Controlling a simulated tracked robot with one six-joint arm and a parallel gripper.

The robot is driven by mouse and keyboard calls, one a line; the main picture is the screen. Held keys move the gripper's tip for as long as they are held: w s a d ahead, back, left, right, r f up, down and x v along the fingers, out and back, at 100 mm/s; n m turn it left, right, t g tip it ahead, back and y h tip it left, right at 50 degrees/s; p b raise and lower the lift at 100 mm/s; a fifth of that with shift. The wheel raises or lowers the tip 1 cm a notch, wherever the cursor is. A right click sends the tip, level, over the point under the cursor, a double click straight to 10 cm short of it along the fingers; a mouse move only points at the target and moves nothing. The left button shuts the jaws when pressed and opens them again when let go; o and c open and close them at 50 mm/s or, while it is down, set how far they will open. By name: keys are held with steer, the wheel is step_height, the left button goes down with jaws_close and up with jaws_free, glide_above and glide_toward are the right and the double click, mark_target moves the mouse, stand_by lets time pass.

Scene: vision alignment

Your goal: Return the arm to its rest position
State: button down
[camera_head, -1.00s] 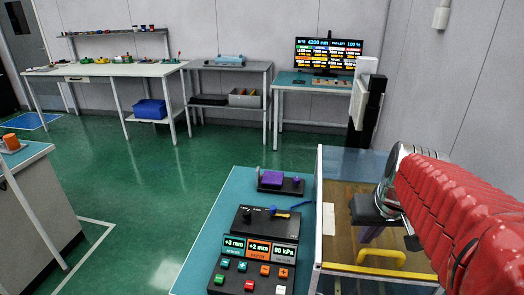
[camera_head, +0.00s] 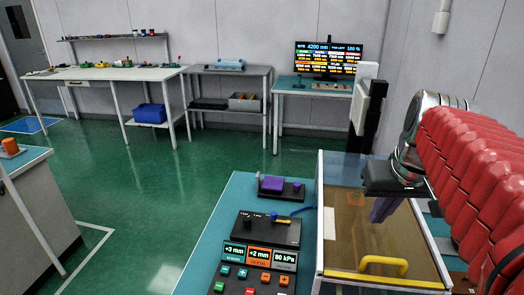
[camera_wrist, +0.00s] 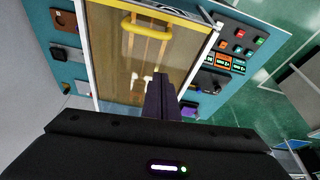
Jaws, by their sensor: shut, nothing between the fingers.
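My gripper (camera_head: 382,209) hangs at the end of my red-sleeved arm, above the right rear part of a clear-walled case (camera_head: 345,240) on the teal bench. Its purple fingers are together with nothing between them. In the wrist view the shut fingers (camera_wrist: 160,95) point toward the case, whose yellow handle (camera_wrist: 150,27) shows at the top. The same yellow handle (camera_head: 383,265) is at the front of the case in the head view. Whether the fingers are above the case's lid or behind its panel is hard to tell.
A control panel (camera_head: 259,262) with readouts and coloured buttons stands left of the case. Behind it is a purple block on a black base (camera_head: 281,188). A monitor (camera_head: 328,58) and workbenches (camera_head: 110,72) line the far wall. Green floor (camera_head: 170,190) between is clear.

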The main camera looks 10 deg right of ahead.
steer(key=shift+s+r, duration=0.15)
steer(key=shift+r, duration=0.15)
steer(key=shift+t, duration=0.3)
steer(key=a+f, duration=0.4)
steer(key=s+a+f, duration=0.1)
steer(key=a+f, duration=0.1)
steer(key=a, duration=0.1)
steer(key=shift+s+f, duration=0.1)
steer(key=shift+f, duration=0.15)
steer(key=s+a+f+n, duration=0.1)
steer(key=a+n, duration=0.1)
steer(key=a, duration=0.4)
steer(key=s+a+f+n+t+y, duration=0.1)
steer(key=a, duration=0.5)
steer(key=shift+s+f+n, duration=0.35)
steer(key=shift+s+n, duration=0.05)
steer(key=c, duration=2.5)
jaws_free()
steer(key=shift+a, duration=0.1)
